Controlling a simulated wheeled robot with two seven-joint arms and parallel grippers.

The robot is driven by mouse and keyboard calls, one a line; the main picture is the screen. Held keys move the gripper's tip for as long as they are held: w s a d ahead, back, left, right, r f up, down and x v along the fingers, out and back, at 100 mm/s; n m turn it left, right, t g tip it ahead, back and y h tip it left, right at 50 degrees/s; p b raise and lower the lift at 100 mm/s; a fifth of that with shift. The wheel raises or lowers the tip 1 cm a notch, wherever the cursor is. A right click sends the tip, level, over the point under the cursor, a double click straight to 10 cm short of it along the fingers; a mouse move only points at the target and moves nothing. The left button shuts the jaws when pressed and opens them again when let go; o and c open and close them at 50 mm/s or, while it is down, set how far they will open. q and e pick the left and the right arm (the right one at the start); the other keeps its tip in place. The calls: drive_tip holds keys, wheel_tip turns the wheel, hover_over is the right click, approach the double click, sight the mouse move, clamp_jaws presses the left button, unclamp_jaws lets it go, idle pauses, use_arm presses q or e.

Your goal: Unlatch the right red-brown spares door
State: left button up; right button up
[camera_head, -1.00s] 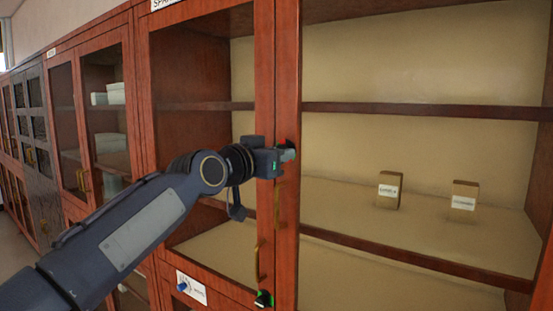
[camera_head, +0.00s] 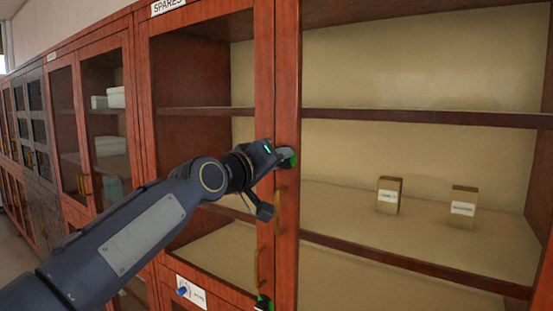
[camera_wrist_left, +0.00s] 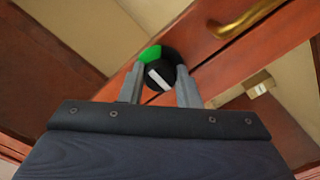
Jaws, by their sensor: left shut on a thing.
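The right red-brown spares door (camera_head: 288,215) stands at the middle of the head view, with its frame against the left door's frame. Its latch is a round black knob with a white bar and a green sector (camera_wrist_left: 158,72), seen in the wrist view. Green also shows at the knob (camera_head: 292,161) in the head view, where my gripper partly hides it. My left gripper (camera_wrist_left: 160,84) has a finger on each side of the knob and is shut on it; the gripper also shows in the head view (camera_head: 284,157). The right gripper is in neither view.
A brass handle (camera_head: 281,210) sits just below the knob. A lower knob with green (camera_head: 263,302) is near the bottom. Behind the right door, two small boxes (camera_head: 389,196) (camera_head: 463,207) stand on a shelf. A "SPARES" label (camera_head: 168,6) is above.

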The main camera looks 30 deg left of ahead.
use_arm(q)
drive_tip(key=shift+f+n, duration=0.1)
drive_tip(key=shift+n, duration=0.3)
drive_tip(key=o, duration=1)
drive_tip(key=shift+c, duration=0.2)
drive_tip(key=s+b, duration=0.2)
drive_tip(key=s, duration=0.5)
drive_tip(key=shift+s+a, duration=0.3)
drive_tip(key=shift+s, duration=0.1)
